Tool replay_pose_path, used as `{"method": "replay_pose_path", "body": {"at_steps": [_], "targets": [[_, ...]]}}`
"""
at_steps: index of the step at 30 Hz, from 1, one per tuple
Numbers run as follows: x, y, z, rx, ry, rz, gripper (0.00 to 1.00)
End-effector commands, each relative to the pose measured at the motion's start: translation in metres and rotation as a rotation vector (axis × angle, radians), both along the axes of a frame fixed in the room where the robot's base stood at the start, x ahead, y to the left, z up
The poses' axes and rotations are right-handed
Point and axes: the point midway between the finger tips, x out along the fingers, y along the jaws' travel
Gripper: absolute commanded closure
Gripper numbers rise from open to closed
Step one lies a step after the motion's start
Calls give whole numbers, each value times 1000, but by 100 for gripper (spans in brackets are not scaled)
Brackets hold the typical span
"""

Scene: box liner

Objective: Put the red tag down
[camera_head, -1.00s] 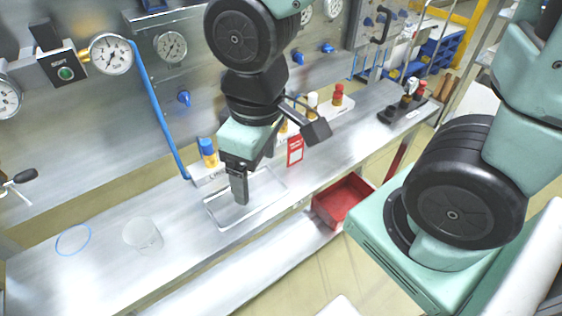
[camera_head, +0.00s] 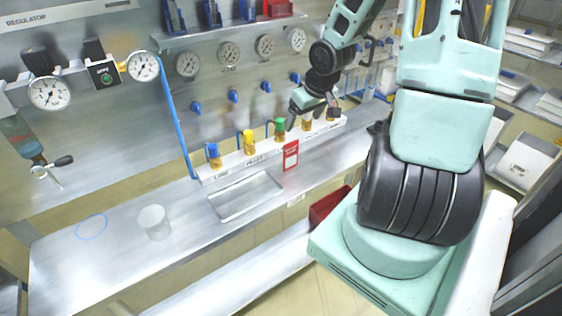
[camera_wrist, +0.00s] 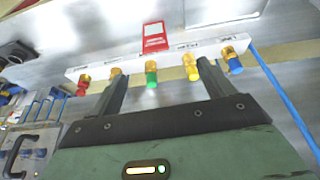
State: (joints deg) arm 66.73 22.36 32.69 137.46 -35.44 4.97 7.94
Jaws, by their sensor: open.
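The red tag (camera_head: 290,156) is a small red card with a white panel. It stands upright at the front of the white rack (camera_head: 230,172), on the steel bench. In the wrist view the tag (camera_wrist: 155,38) shows beyond the rack (camera_wrist: 165,58), clear of my fingers. My gripper (camera_head: 312,113) is open, above the right part of the rack and apart from the tag. In the wrist view my gripper (camera_wrist: 160,78) has its two fingers spread, with a green-capped fitting (camera_wrist: 151,78) seen between them; whether they touch any fitting is unclear.
The rack carries several fittings with coloured caps, including blue (camera_head: 214,153) and yellow (camera_head: 249,141). A shallow clear tray (camera_head: 222,216), a clear cup (camera_head: 153,222) and a blue ring (camera_head: 91,228) lie to the left. A red bin (camera_head: 326,207) sits below the bench front. Gauges and blue valves line the wall.

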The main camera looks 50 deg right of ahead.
Motion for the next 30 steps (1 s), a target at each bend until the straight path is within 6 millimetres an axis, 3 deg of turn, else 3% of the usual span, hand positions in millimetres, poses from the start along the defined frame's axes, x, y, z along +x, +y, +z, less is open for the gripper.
{"method": "replay_pose_path", "body": {"at_steps": [1, 5, 21, 30], "targets": [[-4, -11, -1, 2, -10, -21, 18], [-7, -21, -5, 4, -25, -39, 18], [27, -28, -90, 5, -23, -36, 18], [38, -32, -116, 3, -23, -40, 18]]}}
